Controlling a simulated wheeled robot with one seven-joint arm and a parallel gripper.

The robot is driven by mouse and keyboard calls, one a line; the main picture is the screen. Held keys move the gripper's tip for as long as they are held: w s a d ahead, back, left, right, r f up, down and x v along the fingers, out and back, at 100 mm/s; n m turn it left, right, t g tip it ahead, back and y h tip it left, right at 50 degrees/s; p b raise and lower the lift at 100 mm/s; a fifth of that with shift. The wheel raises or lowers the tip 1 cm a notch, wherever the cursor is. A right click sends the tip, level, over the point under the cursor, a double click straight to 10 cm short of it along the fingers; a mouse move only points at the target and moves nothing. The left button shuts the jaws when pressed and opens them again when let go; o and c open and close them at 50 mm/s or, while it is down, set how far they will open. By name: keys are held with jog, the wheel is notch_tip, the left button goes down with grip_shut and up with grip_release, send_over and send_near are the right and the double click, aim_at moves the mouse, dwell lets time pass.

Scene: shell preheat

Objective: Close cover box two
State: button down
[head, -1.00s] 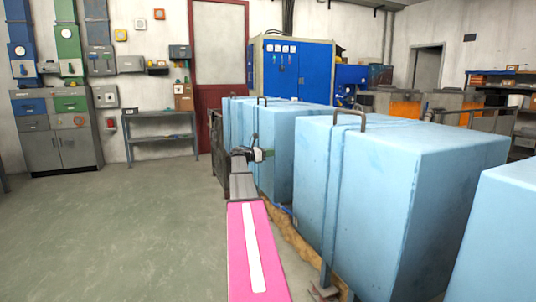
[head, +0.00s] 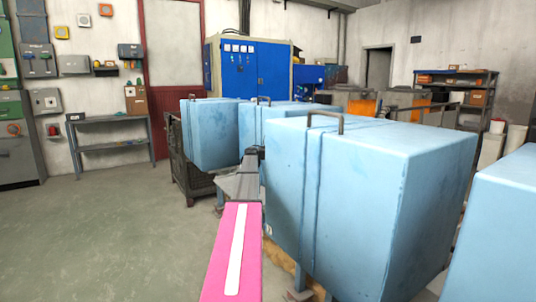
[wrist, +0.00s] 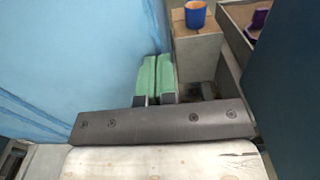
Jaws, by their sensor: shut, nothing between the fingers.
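Several light blue boxes stand in a row in the head view: a large near one (head: 372,185) with a dark handle on top, a middle one (head: 258,118) and a far one (head: 208,135). I cannot tell which of them is cover box two. My pink arm reaches forward along the left of the near box, and its end goes out of sight by the middle box. In the wrist view my gripper (wrist: 153,75) has its green fingertips together, with nothing between them. A light blue surface (wrist: 75,60) is close on the left of the fingers.
Another light blue box (head: 505,220) is cut off at the right edge. A dark mesh frame (head: 188,165) stands by the far box. The wrist view shows a blue cup (wrist: 196,14) on a block and a dark panel (wrist: 290,90) at right. Floor at left is clear.

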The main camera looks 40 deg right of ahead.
jog(key=shift+x, duration=1.45)
